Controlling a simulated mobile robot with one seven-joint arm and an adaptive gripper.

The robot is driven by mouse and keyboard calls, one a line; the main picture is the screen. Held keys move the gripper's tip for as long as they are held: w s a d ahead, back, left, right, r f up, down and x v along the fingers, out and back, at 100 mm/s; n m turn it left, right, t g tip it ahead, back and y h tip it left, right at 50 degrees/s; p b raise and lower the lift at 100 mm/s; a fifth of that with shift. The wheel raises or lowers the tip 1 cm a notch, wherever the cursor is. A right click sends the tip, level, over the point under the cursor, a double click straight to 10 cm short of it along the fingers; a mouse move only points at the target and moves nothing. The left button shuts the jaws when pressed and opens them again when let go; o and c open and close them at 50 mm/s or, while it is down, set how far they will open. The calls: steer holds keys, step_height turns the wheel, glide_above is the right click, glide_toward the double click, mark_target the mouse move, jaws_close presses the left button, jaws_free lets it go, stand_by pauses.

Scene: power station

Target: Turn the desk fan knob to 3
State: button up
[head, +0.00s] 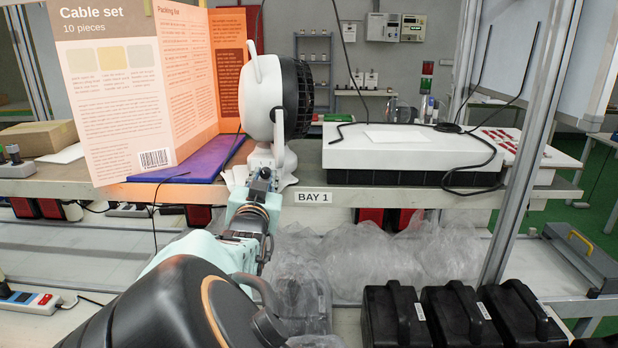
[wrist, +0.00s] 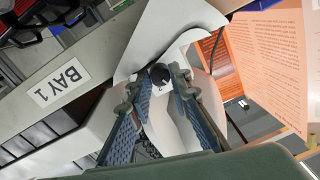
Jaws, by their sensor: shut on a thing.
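The desk fan (head: 258,92) is white with a dark grille. It stands at the front of the shelf marked BAY 1, with its head turned to the right. My gripper (head: 262,172) reaches up to the fan's lower stand from the front. In the wrist view, the small dark knob (wrist: 160,74) sits on the white fan body, between the two fingertips of my gripper (wrist: 157,88). The jaws are shut on the knob. The numbers of the dial cannot be read, and my gripper hides the knob in the head view.
A tall orange and beige cable set board (head: 125,90) stands left of the fan, near a purple flat item (head: 190,160). A white-topped box (head: 410,148) with a loose black cable is to the right. Several black cases (head: 395,318) stand below right.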

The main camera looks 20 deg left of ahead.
steer(key=shift+f+m+b, duration=0.2)
steer(key=shift+m+b, duration=0.5)
steer(key=shift+b, duration=0.25)
jaws_close()
steer(key=shift+r+m+b, duration=0.1)
steer(key=shift+m+b, duration=0.7)
steer(key=shift+m, duration=0.1)
steer(key=o, duration=1)
jaws_free()
steer(key=shift+s, duration=0.15)
steer(key=shift+v, duration=3.65)
